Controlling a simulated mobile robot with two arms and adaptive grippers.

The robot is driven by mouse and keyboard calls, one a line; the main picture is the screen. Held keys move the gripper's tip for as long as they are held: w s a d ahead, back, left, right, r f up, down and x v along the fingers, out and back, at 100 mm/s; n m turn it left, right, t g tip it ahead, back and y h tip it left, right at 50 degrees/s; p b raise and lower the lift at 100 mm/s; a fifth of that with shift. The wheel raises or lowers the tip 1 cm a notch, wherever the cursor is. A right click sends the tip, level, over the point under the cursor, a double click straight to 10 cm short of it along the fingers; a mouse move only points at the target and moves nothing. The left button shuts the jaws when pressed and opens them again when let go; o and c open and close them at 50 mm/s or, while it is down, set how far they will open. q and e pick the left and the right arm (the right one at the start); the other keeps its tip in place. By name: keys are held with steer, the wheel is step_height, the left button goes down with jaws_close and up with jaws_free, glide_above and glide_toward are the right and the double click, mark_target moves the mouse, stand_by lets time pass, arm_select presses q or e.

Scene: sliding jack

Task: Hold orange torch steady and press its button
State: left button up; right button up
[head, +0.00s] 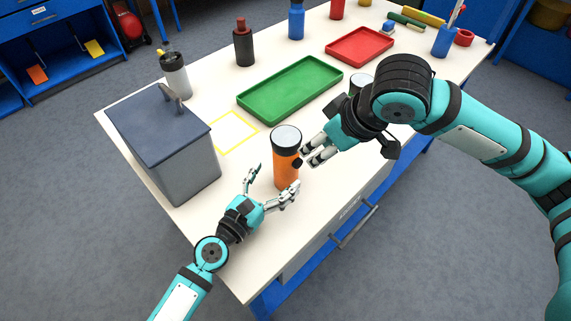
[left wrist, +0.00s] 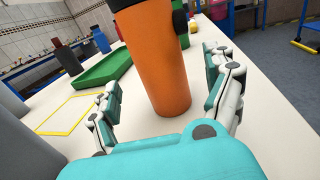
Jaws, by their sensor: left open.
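The orange torch (head: 285,168) stands upright near the table's front edge, with a black top and a pale lens. Its dark round button (head: 297,163) is on its right side. My left gripper (head: 273,179) is open, low at the near left of the torch. In the left wrist view the torch (left wrist: 160,62) rises between and beyond the spread fingers, and no grip on it shows. My right gripper (head: 311,153) is just right of the torch, fingertips close to the button. Whether they touch it, and how far its fingers are apart, I cannot tell.
A grey box with a dark lid (head: 166,146) stands left of the torch. A yellow outlined square (head: 234,148) and a green tray (head: 247,104) lie behind it. Bottles and a red tray (head: 385,45) stand farther back.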

mark_target(279, 174)
arm_select(q)
steer(key=x, duration=0.5)
steer(key=c, duration=1.4)
arm_select(e)
steer(key=shift+c, duration=0.3)
jaws_close()
steer(key=shift+a, duration=0.1)
stand_by(1.1)
